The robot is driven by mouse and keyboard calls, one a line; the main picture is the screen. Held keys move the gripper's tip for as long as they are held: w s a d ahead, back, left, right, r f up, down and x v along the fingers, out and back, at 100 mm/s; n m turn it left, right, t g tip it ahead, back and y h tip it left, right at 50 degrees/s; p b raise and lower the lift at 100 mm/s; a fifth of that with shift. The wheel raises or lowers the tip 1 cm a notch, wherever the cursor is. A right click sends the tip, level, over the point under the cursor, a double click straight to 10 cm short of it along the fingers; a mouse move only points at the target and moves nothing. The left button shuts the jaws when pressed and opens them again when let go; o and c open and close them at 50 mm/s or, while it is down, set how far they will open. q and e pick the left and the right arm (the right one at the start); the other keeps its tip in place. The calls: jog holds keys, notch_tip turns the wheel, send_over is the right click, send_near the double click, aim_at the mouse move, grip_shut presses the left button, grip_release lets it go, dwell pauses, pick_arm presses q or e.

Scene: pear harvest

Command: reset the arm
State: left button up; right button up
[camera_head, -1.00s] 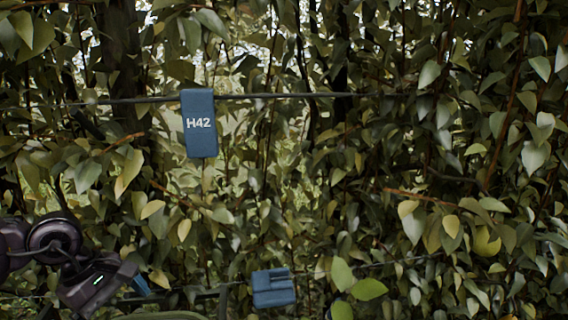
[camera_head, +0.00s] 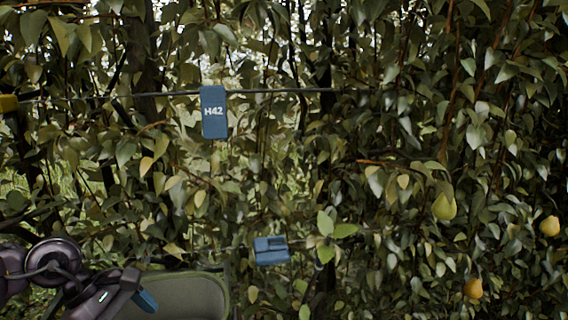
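My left arm comes in at the lower left, and its dark gripper (camera_head: 146,301) shows a blue fingertip at its right end. The fingers overlap from this angle, so I cannot tell whether they are open or shut. No pear shows at its tip. My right arm and gripper are out of view.
A leafy hedge fills the view, with pears hanging at the right: a green-yellow one (camera_head: 444,206), a yellow one (camera_head: 549,226) and an orange one (camera_head: 473,288). A blue H42 tag (camera_head: 214,112) hangs on a wire. A blue block (camera_head: 271,250) sits lower. A grey-green bin (camera_head: 222,281) stands behind my gripper.

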pick_arm(q)
jog(key=d+f+n+t+h+b, duration=0.3)
jog(key=d+f+n+t+h, duration=0.2)
jog(key=d+n+h, duration=0.85)
jog(key=a+f+n+t+y+b, duration=0.1)
jog(key=a+f+n+t+y, duration=0.5)
jog(key=n, duration=0.9)
jog(key=a+f+n+t+y+b, duration=0.1)
jog(key=a+f+n+t+y, duration=0.3)
jog(key=f+n+y, duration=0.8)
jog(key=s+a+f+n+g+y+b, duration=0.1)
jog(key=s+a+f+n+g+y, duration=0.1)
jog(key=s+f+n, duration=0.8)
jog(key=s+a+n+g, duration=0.1)
jog(key=n+g, duration=0.1)
jog(key=n, duration=0.3)
jog(key=shift+s, duration=0.3)
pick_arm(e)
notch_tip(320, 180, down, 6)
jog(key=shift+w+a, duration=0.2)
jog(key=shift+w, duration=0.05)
